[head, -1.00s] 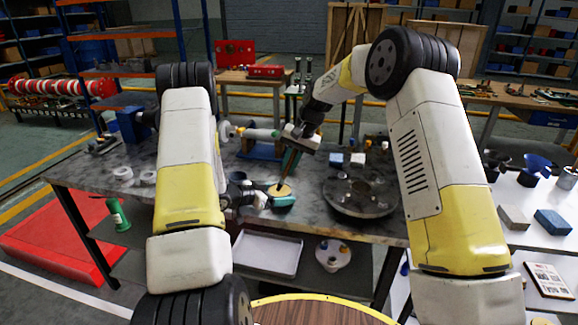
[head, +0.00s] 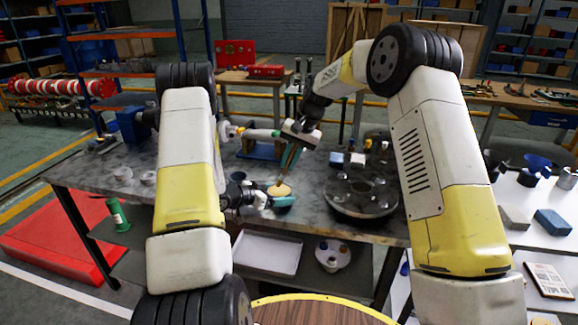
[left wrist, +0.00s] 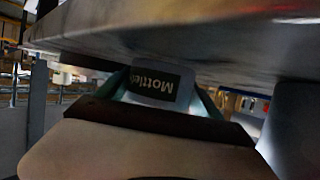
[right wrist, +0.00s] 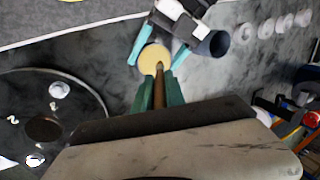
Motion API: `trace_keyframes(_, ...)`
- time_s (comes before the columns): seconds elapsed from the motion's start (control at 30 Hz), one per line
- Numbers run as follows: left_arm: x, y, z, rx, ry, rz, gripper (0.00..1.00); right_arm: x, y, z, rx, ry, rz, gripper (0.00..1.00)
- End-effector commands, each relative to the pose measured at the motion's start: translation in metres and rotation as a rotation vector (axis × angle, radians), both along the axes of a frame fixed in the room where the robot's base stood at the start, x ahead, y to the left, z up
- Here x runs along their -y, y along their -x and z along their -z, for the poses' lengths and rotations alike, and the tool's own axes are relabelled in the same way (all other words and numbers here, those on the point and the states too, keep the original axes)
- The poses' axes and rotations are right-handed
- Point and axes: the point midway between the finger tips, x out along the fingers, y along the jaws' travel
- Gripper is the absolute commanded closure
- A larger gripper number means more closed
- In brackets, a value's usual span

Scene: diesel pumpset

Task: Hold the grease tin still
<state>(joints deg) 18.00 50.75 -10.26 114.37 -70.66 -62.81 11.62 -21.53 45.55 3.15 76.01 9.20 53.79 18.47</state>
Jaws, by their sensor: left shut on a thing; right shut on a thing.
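The grease tin (head: 279,190) is a small round tin with a pale yellow top, at the front part of the grey bench. My left gripper (head: 270,200) is shut around its sides. In the left wrist view the tin (left wrist: 152,84) shows a dark label, upside down, between the green fingers. My right gripper (head: 290,160) is above the tin, shut on a thin brown stick (right wrist: 160,84) that points down. In the right wrist view the stick's lower end is at the yellow top of the tin (right wrist: 150,56); whether it touches is unclear.
Pale rings (head: 123,173) lie to the left. A white tray (head: 268,252) is on the lower shelf. Small blocks (head: 357,160) stand behind the disc.

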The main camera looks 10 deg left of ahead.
Motion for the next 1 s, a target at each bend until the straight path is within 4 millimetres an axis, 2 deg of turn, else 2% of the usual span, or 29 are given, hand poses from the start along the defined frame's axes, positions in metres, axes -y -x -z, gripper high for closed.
trace_keyframes(0.6,0.000,0.000,0.000,-0.001,-0.001,0.000,0.82,0.000,0.000,-0.049,0.001,-0.001,-0.001,1.00)
trace_keyframes(1.0,0.000,0.000,0.000,-0.001,-0.001,0.000,0.82,0.000,0.000,-0.053,0.000,0.000,0.000,1.00)
